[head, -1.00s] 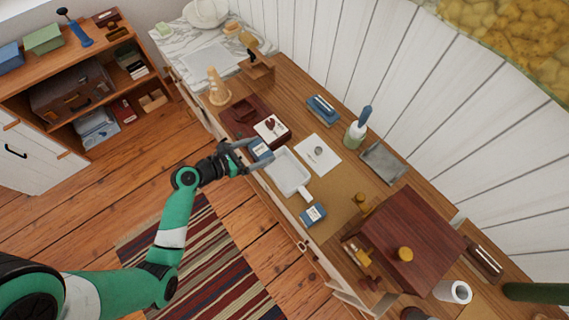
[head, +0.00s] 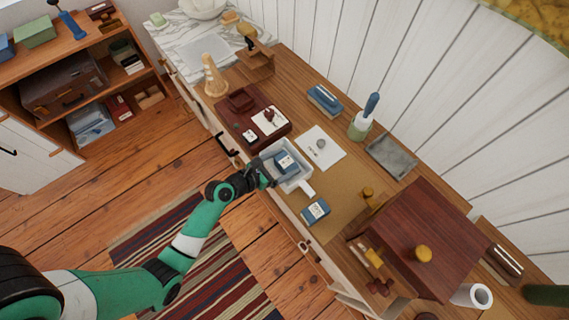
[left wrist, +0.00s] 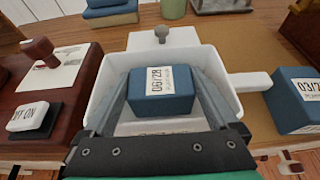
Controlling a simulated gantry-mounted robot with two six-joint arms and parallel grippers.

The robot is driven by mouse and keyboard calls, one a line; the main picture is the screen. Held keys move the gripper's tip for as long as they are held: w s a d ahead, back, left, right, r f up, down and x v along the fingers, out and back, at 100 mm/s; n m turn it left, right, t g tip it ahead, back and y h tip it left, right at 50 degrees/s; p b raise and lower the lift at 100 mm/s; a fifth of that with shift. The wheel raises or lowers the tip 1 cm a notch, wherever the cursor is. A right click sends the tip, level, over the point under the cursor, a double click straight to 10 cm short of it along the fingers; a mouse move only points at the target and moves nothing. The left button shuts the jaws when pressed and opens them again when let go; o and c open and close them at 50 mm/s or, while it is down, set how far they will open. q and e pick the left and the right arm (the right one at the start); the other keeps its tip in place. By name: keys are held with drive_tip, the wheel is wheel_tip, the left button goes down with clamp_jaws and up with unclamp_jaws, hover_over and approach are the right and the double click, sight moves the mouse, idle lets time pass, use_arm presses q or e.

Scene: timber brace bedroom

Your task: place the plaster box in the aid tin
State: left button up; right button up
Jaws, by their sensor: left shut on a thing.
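The aid tin (head: 298,181) is a white open tray with a short handle, near the front edge of the worktop. A blue box with a white date label (head: 286,162) is inside the tin's outline. It shows large in the left wrist view (left wrist: 162,98), with the tin's walls (left wrist: 228,75) around it. My left gripper (head: 273,172) is shut on this blue box, one finger along each side. I cannot tell whether the box touches the tin's floor. A similar blue box (head: 315,211) stands beside the tin's handle; its label in the left wrist view (left wrist: 297,103) differs. My right gripper is not in view.
A dark red board with a stamp and pad (head: 251,112) lies left of the tin. A white paper with a grey knob (head: 321,147) is behind it. A dark wooden box (head: 424,238) stands to the right.

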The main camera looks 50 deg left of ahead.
use_arm(q)
drive_tip(key=shift+r, duration=0.1)
drive_tip(key=o, duration=1)
drive_tip(key=shift+r, duration=0.1)
drive_tip(key=p+v, duration=0.2)
drive_tip(key=v, duration=1)
